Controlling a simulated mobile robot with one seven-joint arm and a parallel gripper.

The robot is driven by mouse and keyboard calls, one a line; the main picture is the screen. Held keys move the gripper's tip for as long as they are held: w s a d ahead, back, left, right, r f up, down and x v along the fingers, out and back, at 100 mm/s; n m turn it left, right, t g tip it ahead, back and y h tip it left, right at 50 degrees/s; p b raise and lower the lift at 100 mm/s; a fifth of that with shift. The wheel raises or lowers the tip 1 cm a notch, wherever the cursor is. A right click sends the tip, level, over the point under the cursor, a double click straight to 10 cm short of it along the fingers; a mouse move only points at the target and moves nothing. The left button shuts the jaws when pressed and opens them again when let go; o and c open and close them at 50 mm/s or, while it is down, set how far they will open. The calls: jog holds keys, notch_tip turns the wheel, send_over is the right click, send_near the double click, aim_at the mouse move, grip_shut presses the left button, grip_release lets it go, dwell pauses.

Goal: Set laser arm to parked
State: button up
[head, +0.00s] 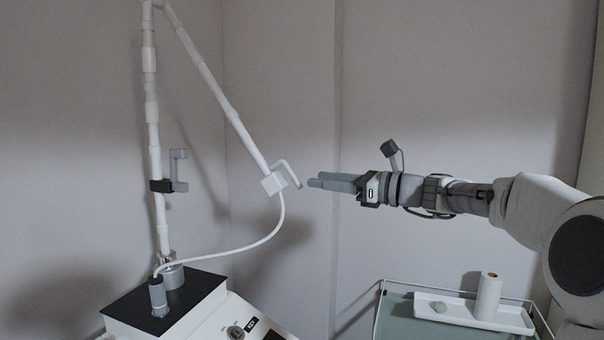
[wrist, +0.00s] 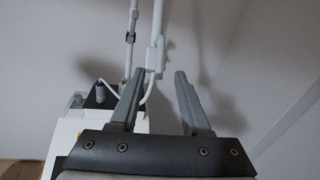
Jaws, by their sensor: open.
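The white laser arm (head: 219,98) rises on a post from the machine at left and slopes down to the right. Its end block carries a bent grey handle (head: 289,173) and a thin white cable. A grey holder (head: 178,170) is clamped to the post, apart from the arm's end. My gripper (head: 314,183) points left, its tips just right of the handle with a small gap. In the wrist view my gripper (wrist: 161,87) is open, and the laser arm's end (wrist: 155,57) shows beyond and between the fingers. Nothing is held.
The machine's white body (head: 206,318) with a black top and a key panel stands at lower left. A trolley (head: 394,311) at lower right bears a white tray (head: 458,313) with a paper roll (head: 488,296). Walls close off the back; the air around my gripper is clear.

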aim_at(302, 186)
jog(key=p+x, duration=0.1)
jog(key=x, duration=0.5)
jog(key=shift+d, duration=0.1)
grip_shut()
dwell(1.2)
